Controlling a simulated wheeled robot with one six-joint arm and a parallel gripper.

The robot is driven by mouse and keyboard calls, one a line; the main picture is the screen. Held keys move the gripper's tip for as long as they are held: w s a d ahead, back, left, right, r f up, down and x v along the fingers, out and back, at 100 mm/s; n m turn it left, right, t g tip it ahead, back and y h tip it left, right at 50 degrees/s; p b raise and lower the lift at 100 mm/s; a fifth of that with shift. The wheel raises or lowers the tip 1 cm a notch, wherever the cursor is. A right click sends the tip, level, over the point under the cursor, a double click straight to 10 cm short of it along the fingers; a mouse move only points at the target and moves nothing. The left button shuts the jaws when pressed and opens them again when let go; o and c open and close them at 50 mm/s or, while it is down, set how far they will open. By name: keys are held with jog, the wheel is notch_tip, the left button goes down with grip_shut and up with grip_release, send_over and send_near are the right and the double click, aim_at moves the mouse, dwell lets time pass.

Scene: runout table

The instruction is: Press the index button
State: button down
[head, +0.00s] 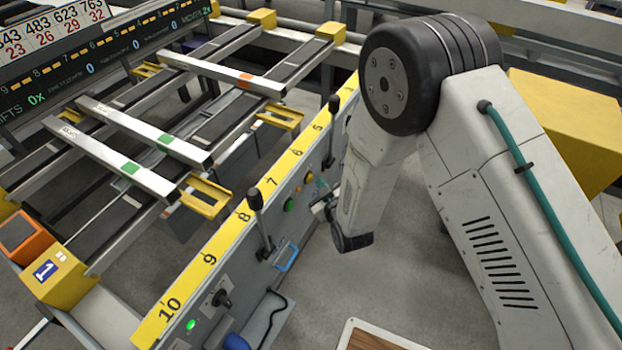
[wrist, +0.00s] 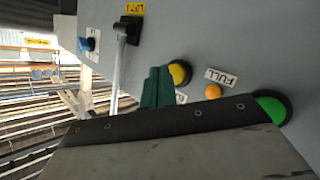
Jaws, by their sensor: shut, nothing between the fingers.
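The control panel on the side of the runout table carries a yellow button (wrist: 180,72) and a green button (wrist: 271,108), both round with dark collars. The green button also shows in the head view (head: 290,205). No label reading "index" is legible; a white label beside the yellow button is mostly hidden behind my gripper. My gripper (wrist: 156,84) is shut and empty, its teal fingers close together, with the tips close beside the yellow button. I cannot tell whether they touch. In the head view my gripper (head: 322,190) is at the panel, partly hidden by my arm.
An orange lamp (wrist: 213,91) sits near a "FULL" label (wrist: 222,76). A lever (wrist: 122,40) and a blue switch (wrist: 88,45) are on the panel. In the head view a black-knobbed lever (head: 257,205) and blue handle (head: 287,257) stick out. Floor is open beside the panel.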

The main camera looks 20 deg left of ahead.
jog(key=shift+s+d, duration=0.2)
jog(key=shift+d, duration=2.3)
jog(key=s+d+f+m+g+h, duration=0.1)
jog(key=s+d+f+g+h, duration=0.3)
jog(key=f, duration=0.3)
jog(key=s+d+r+m+g+h, duration=0.2)
jog(key=d+r+g, duration=0.1)
jog(key=d, duration=0.1)
jog(key=s+d+r+m+g+h, duration=0.2)
jog(key=s+d+r+m, duration=0.1)
jog(key=d+r, duration=0.8)
jog(key=s+d+r+m+g+h, duration=0.25)
jog(key=d+r, duration=0.55)
jog(key=r, duration=0.4)
jog(key=s+d+r+m+t, duration=0.1)
jog(key=s+d+r+m, duration=0.1)
jog(key=s+d+r, duration=0.4)
jog(key=s+d+r+m+t, duration=0.1)
jog(key=s+d+r+m, duration=0.2)
jog(key=s+d+r, duration=0.4)
notch_tip(320, 180, up, 7)
jog(key=d, duration=0.2)
jog(key=shift+s+d+y, duration=0.3)
jog(key=shift+d+y, duration=0.05)
